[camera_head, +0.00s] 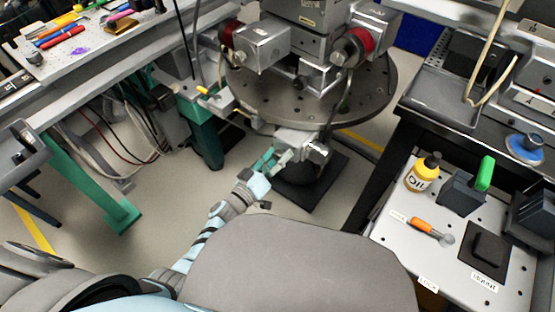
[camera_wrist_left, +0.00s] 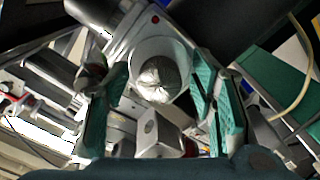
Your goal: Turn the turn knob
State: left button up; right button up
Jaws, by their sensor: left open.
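The turn knob (camera_wrist_left: 160,78) is a round silver knob in a pale ring, facing my left wrist camera. In the head view, a silver knob (camera_head: 318,150) sits at the end of a grey block below the round plate. My left gripper (camera_head: 273,160) reaches up to this block from below. Its teal fingers are open and apart in the left wrist view (camera_wrist_left: 160,92), one on each side of the knob. I cannot tell whether either finger touches the knob. My right gripper is not in view.
A round perforated plate (camera_head: 290,95) carries the stage with red-ringed drums above the gripper. A teal-legged bench (camera_head: 110,205) stands left. A side table (camera_head: 400,245) at right holds an oil bottle (camera_head: 422,172) and an orange-handled tool (camera_head: 428,227). Cables hang nearby.

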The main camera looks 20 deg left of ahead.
pick_arm(q)
jog(key=shift+c, duration=0.3)
jog(key=c, duration=1.1)
jog(key=shift+m, duration=0.3)
